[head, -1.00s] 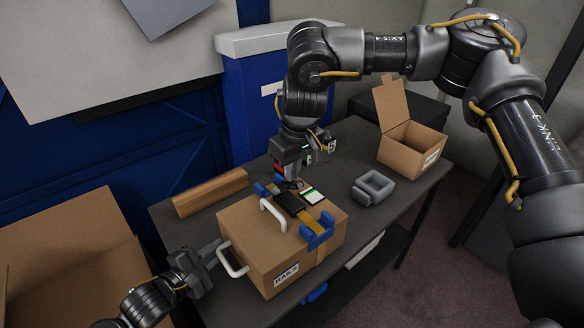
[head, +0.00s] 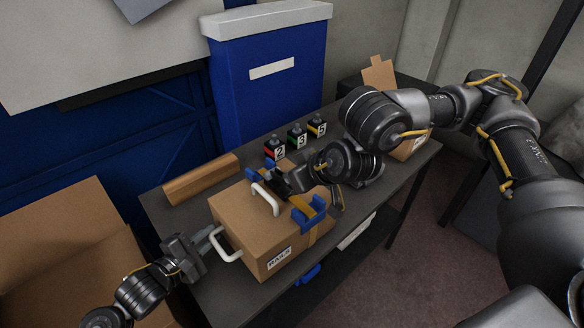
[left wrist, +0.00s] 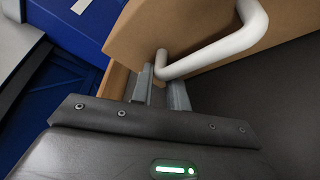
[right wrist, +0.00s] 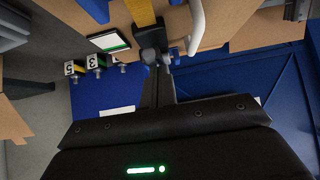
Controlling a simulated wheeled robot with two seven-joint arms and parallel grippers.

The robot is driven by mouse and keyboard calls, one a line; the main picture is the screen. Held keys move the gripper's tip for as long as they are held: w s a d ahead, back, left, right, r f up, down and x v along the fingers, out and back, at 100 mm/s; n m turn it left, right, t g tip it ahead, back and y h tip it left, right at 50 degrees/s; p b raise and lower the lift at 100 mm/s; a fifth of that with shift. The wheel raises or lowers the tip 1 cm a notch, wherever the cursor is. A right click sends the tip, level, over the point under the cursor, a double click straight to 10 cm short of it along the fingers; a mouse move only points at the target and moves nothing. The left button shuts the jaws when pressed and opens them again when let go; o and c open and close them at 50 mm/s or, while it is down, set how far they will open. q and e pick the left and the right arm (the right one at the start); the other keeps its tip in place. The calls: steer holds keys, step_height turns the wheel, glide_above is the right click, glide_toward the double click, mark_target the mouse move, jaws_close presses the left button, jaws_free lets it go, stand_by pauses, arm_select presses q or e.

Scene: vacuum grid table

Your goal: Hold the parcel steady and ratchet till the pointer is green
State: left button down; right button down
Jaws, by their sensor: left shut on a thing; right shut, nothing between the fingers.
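The parcel (head: 235,205) is a cardboard box with a "RAILS" label on the table. My left gripper (head: 214,238) is shut on its white side handle (head: 231,255), which also shows in the left wrist view (left wrist: 220,50). A yellow strap (head: 298,199) crosses the parcel's top over blue corner pieces (head: 310,216). My right gripper (right wrist: 157,75) is shut and empty, its tips close to the black ratchet (right wrist: 150,36) on the strap; I cannot tell if they touch. A small card with a green band (right wrist: 109,42) lies beside the strap; its pointer is too small to read.
Numbered blocks (head: 298,140) stand behind the parcel by a blue bin (head: 270,95). A brown bar (head: 202,180) lies at the table's back left. An open carton (head: 380,75) is at the right, partly behind my right arm. A large carton (head: 70,240) stands at left.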

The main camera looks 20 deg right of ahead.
steer(key=shift+s+f+t+y, duration=0.3)
steer(key=shift+f+t+y, duration=0.1)
steer(key=shift+f+t, duration=0.1)
steer(key=shift+s+d+f+t, duration=0.15)
steer(key=shift+d+t, duration=0.15)
steer(key=shift+t, duration=0.5)
steer(key=shift+a+r, duration=0.1)
steer(key=shift+r, duration=4.95)
